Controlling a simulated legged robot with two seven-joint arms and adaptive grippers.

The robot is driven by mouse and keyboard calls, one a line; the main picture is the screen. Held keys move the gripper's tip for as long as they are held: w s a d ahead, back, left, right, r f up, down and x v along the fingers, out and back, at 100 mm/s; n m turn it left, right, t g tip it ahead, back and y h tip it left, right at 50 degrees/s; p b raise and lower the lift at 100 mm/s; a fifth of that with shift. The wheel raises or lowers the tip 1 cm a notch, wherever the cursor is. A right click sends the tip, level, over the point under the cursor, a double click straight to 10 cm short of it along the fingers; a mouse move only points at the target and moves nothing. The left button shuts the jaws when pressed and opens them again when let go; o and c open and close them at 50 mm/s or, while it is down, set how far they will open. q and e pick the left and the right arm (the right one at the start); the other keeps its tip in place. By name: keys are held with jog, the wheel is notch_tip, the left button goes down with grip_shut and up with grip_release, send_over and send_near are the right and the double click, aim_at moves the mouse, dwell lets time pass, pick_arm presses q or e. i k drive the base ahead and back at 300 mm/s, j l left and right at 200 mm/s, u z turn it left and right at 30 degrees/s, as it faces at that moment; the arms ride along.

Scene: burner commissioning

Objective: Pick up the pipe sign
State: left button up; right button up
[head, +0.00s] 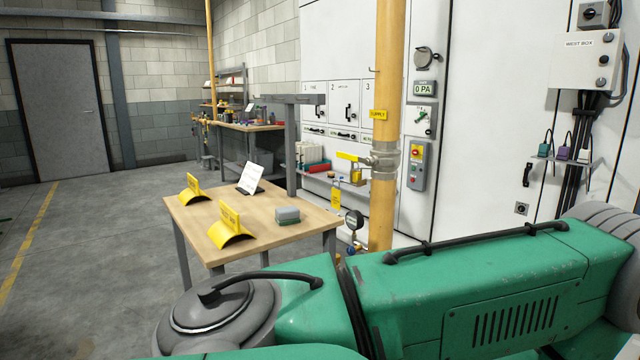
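Two yellow signs with curved, saddle-like bases stand on a wooden table in the head view. The nearer yellow sign (231,228) is at the table's front left. The farther yellow sign (190,190) is at its back left edge. Both carry dark lettering too small to read surely, so I cannot tell which one is the pipe sign. The wooden table (268,213) stands left of a vertical yellow pipe (384,205), which bears a small yellow SUPPLY tag (378,115). Neither of my grippers is in view.
A green housing (470,290) with black handles fills the foreground. A gauge (354,220) and valve sit by the pipe. The floor (100,250) at left is clear.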

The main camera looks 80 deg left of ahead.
aim_at(187, 195)
jog(key=u, duration=3.35)
jog(key=i+j, duration=0.15)
jog(key=j, duration=0.2)
jog(key=i+j, duration=0.15)
jog(key=j, duration=0.25)
jog(key=i+j+z, duration=0.1)
jog(key=j, duration=0.25)
jog(key=i+j, duration=0.15)
jog(key=j, duration=0.2)
